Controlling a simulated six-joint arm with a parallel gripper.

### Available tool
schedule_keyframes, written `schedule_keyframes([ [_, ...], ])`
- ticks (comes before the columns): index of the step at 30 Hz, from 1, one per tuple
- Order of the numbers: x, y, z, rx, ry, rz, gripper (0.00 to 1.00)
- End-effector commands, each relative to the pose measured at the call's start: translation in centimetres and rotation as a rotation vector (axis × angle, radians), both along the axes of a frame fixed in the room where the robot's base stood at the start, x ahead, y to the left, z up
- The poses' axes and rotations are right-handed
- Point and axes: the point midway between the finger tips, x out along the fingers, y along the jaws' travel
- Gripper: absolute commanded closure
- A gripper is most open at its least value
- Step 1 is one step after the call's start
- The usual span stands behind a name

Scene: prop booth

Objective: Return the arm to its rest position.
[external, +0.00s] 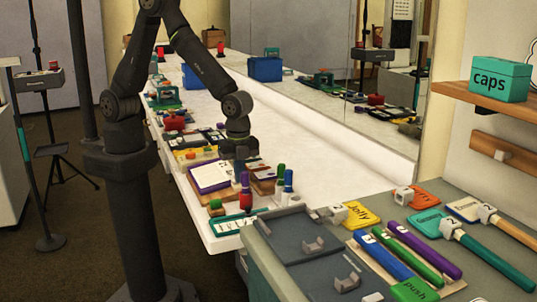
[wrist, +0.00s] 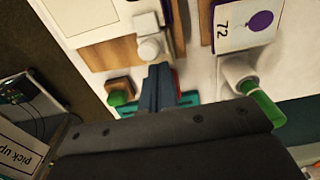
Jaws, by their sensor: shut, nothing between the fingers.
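My dark arm reaches up from its column at the left and bends down over the white counter (external: 215,230) in the external view. My gripper (external: 240,172) hangs low over the near part of the counter, among small props, with its fingers partly hard to make out. In the wrist view my gripper (wrist: 160,75) shows as two dark fingers pressed together, with nothing held. Its tips are close to a white knob (wrist: 148,48) on a wooden board; I cannot tell whether they touch it.
A card with a purple balloon (wrist: 248,24) lies close by. The mirror (external: 335,90) runs along the right side. The counter's middle is clear.

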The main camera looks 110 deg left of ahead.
Motion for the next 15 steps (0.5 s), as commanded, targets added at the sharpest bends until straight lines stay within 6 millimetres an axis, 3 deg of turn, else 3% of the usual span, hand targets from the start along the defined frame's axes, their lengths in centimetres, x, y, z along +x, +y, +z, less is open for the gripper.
schedule_keyframes([
  [8,0.3,-0.3,5.1,-0.001,-0.004,-0.001,1.00],
  [15,-0.1,0.0,-0.1,0.001,0.005,0.000,1.00],
])
